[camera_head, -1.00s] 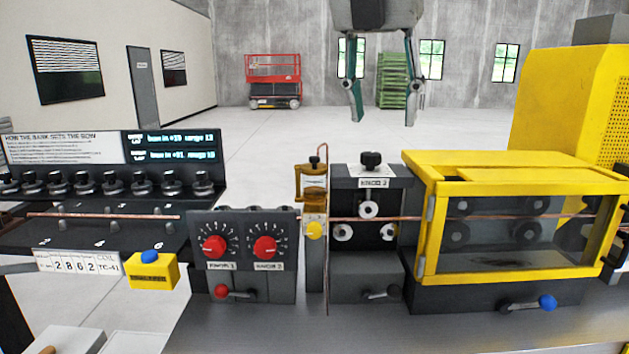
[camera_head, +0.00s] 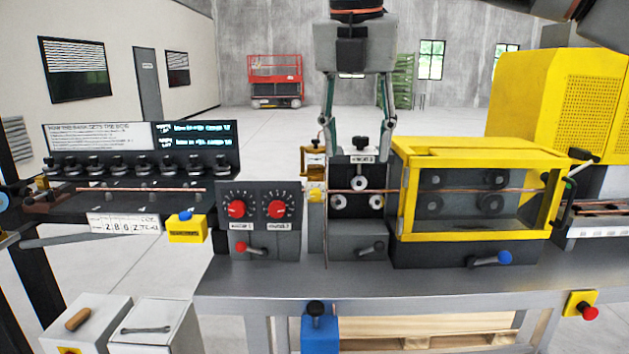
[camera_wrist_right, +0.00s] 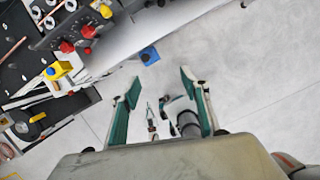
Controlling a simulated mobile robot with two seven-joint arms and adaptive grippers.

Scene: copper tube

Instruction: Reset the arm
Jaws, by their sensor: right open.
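My right gripper (camera_head: 358,148) hangs in the head view with its fingers pointing down and spread wide. It shows in front of the roller unit with the black top knob (camera_head: 361,142), and nothing is between its fingers. In the right wrist view its two green-lined fingers (camera_wrist_right: 162,82) are apart and empty above the floor, beside the bench. A thin copper tube (camera_head: 450,190) runs level through the rollers and the yellow guarded box. I do not make out my left gripper.
The yellow-framed box (camera_head: 480,236) stands right of the rollers. The red-dial panel (camera_head: 258,205) and a small yellow box (camera_head: 186,233) are left. The bench front strip (camera_head: 400,279) is clear. A blue box (camera_head: 319,333) and a red stop button (camera_head: 589,313) are at the front.

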